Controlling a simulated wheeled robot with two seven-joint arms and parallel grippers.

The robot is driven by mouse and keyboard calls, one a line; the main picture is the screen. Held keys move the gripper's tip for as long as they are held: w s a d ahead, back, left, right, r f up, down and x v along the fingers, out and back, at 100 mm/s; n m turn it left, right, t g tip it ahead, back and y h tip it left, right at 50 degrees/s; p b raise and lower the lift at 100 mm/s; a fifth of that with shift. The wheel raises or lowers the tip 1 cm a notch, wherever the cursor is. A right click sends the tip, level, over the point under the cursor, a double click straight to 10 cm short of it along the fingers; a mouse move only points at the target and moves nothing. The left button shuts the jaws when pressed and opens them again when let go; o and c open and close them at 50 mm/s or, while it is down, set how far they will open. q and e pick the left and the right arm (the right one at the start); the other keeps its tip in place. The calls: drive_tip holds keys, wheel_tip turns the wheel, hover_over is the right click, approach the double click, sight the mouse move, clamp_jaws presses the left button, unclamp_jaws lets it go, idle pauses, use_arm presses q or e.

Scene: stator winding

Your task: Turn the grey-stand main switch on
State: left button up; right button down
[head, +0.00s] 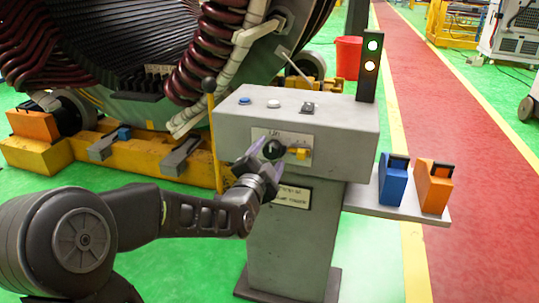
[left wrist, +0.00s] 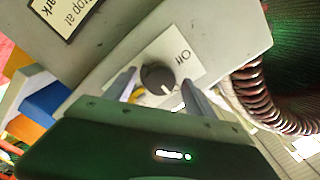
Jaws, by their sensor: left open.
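The grey stand (head: 300,125) is a pedestal with a sloped top box. On its front plate (head: 309,143) is a round black main switch knob (head: 272,149). It also shows in the left wrist view (left wrist: 157,77), with a pale mark on it and an "Off" label (left wrist: 183,57) beside it. A yellow piece (head: 299,154) sits right of the knob. My left gripper (head: 265,160) is open at the plate; in the left wrist view its fingers (left wrist: 158,92) stand on either side of the knob, apparently not closed on it. My right gripper is out of view.
Blue, white and dark buttons (head: 274,104) sit on the stand's top. A signal tower (head: 370,65) shows two lit lamps. A side shelf (head: 405,206) holds blue (head: 393,183) and orange (head: 434,190) blocks. The large coil-wound stator (head: 120,50) stands behind left.

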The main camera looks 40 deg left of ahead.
use_arm(q)
drive_tip(key=v, duration=0.7)
drive_tip(key=shift+s, duration=0.15)
idle(0.4)
